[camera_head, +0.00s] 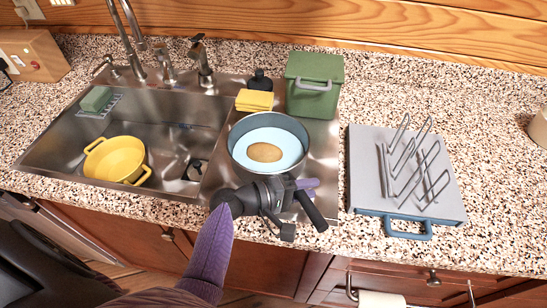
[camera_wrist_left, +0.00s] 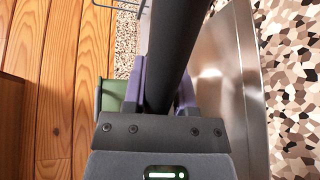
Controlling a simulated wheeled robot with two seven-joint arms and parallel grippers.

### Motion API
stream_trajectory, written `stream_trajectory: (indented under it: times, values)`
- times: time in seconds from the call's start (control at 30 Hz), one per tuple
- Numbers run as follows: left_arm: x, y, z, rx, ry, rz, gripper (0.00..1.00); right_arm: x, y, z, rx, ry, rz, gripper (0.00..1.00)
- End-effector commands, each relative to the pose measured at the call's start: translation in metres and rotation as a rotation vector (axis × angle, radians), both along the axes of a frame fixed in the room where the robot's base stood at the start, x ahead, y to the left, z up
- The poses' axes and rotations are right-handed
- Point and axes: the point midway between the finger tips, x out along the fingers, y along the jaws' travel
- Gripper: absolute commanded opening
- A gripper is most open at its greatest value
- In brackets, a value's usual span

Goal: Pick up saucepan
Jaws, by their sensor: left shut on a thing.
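The saucepan (camera_head: 268,121) is a round grey pan with a pale blue inside, on the steel ledge at the right of the sink. A tan oval thing (camera_head: 265,152) lies in it. Its dark handle (camera_head: 314,214) points toward the counter's front edge. My left gripper (camera_head: 300,189) is shut on the handle, in front of the pan. The left wrist view shows the dark handle (camera_wrist_left: 172,45) between the two purple fingers. I cannot tell whether the pan's base touches the ledge. My right gripper is not in view.
A yellow pot (camera_head: 115,158) sits in the sink basin (camera_head: 185,118). Yellow sponges (camera_head: 254,100), a dark bottle (camera_head: 259,80) and a green bin (camera_head: 314,78) stand close behind the pan. A grey rack board (camera_head: 365,165) lies to the right. The far right counter is mostly clear.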

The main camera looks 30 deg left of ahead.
Motion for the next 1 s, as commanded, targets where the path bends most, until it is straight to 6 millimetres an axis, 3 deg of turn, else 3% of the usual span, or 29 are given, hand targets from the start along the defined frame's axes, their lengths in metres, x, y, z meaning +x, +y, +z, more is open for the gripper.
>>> stream_trajectory:
  times: [0.87, 1.0]
  values:
    - [0.000, 0.000, 0.000, 0.001, 0.000, 0.000, 0.00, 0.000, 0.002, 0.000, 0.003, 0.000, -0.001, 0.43]
    - [0.000, 0.000, 0.023, 0.004, -0.004, 0.000, 0.00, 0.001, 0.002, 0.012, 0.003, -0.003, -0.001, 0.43]
